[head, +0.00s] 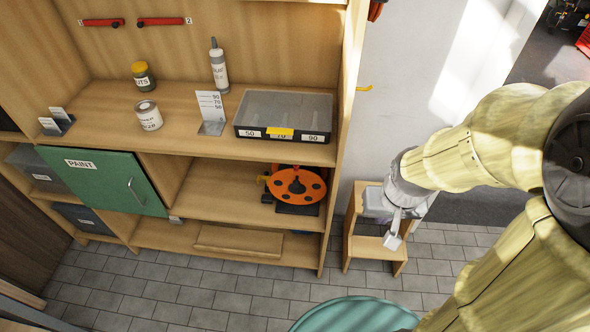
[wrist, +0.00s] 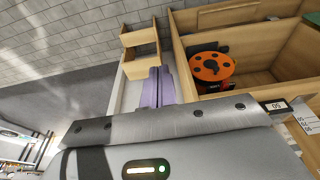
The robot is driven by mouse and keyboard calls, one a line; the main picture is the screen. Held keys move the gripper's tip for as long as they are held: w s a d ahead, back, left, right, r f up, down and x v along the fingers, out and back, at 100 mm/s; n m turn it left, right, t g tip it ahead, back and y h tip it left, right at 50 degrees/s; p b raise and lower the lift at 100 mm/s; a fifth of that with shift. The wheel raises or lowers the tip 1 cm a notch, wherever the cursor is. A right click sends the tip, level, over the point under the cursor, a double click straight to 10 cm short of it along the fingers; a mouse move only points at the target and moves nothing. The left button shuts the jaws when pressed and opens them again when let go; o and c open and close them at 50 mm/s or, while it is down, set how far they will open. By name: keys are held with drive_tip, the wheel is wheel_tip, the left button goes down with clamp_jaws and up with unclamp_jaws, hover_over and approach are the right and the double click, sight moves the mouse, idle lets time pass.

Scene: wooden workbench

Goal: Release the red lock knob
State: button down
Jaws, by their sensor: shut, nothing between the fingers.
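An orange disc with dark round holes (head: 297,186) stands on a dark base on the middle shelf, at its right end. A little red shows behind its top edge, but I cannot make out a separate red lock knob. The orange disc also shows in the wrist view (wrist: 211,67), upper right. My gripper (head: 393,238) is shut and empty, right of the shelf unit and in front of a small wooden step stool. In the wrist view my pale fingers (wrist: 158,88) lie side by side, left of the disc and apart from it.
The shelf unit's right side panel (head: 335,190) stands between my gripper and the disc. The wooden step stool (head: 355,246) is close to my gripper. Above the disc is a black tray (head: 285,133). A green door marked PAINT (head: 115,185) is at left. A teal round top (head: 350,315) is below.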

drive_tip(key=w+a+f+n+t+y+b, duration=0.15)
drive_tip(key=w+f+t+b, duration=0.65)
drive_tip(key=w+f+b, duration=0.9)
drive_tip(key=s+a+f+n+t+y+b, duration=0.1)
drive_tip(key=a+y+b, duration=0.3)
drive_tip(key=b, duration=0.7)
drive_tip(key=s+a+n+t+y+b, duration=0.1)
drive_tip(key=a+n+t+y+b, duration=0.2)
drive_tip(key=b, duration=0.8)
drive_tip(key=shift+s+a+f+n+y, duration=0.25)
drive_tip(key=shift+a+f+n+y, duration=0.15)
drive_tip(key=shift+a+n+y, duration=0.35)
drive_tip(key=shift+a, duration=0.1)
drive_tip(key=shift+a+r+p, duration=0.1)
drive_tip(key=shift+p, duration=0.3)
